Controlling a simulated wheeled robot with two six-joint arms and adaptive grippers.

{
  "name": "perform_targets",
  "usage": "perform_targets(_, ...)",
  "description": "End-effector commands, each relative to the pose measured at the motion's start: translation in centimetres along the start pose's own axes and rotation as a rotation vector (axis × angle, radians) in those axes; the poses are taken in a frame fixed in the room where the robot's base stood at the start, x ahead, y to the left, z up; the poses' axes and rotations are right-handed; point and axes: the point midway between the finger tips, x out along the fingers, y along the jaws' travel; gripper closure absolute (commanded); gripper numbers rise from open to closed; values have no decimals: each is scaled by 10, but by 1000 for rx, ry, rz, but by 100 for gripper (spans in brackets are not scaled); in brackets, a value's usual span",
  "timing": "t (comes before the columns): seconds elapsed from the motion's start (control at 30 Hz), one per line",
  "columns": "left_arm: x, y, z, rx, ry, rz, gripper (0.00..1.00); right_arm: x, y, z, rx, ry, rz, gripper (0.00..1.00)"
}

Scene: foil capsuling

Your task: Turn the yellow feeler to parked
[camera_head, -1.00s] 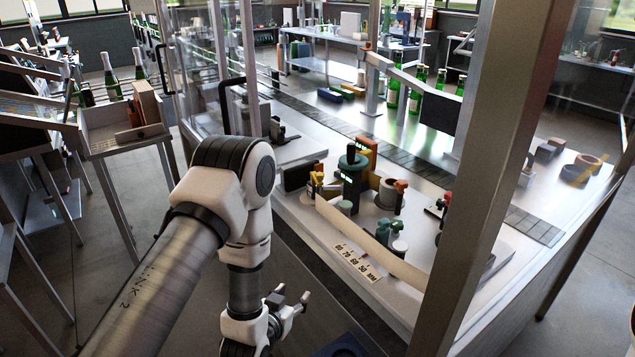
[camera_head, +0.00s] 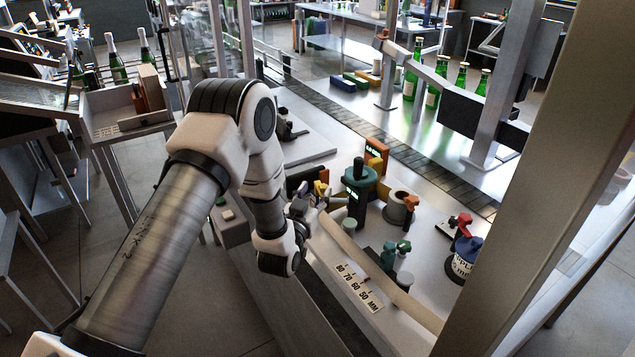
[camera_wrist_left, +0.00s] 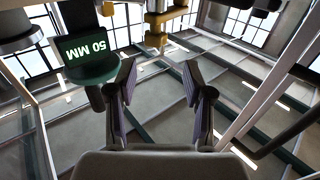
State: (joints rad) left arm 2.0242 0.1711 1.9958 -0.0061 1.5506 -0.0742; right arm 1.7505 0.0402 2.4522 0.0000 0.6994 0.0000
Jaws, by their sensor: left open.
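The yellow feeler (camera_head: 320,187) is a small yellow part on the machine deck, left of the teal post (camera_head: 358,188). In the left wrist view a yellow part (camera_wrist_left: 156,28) shows at the top, ahead of and between my fingers; it looks like the feeler. My left gripper (camera_head: 312,200) is at the deck's near edge, close to the yellow feeler, partly hidden by its own wrist. In the wrist view its two fingers (camera_wrist_left: 160,85) are apart with nothing between them. My right gripper is not in view.
A dark green "50 MM" display (camera_wrist_left: 87,50) is left of my fingers in the wrist view. A curved pale rail with a millimetre scale (camera_head: 358,287) runs along the front. A grey cup (camera_head: 398,212) and teal knobs (camera_head: 389,254) stand right. A metal frame post (camera_head: 520,200) crosses the right side.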

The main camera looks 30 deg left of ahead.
Motion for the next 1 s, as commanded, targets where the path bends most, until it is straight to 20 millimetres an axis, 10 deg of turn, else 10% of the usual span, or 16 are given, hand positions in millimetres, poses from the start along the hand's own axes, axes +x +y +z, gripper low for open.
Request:
perform_targets(0.33, 17, 1, 3, 0, -3, 1, 49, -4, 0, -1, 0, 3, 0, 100)
perform_targets(0.5, 17, 0, 3, 0, -3, 0, 100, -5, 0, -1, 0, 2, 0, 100)
perform_targets(1.0, 17, -2, 3, -1, -2, 47, 100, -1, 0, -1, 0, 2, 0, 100)
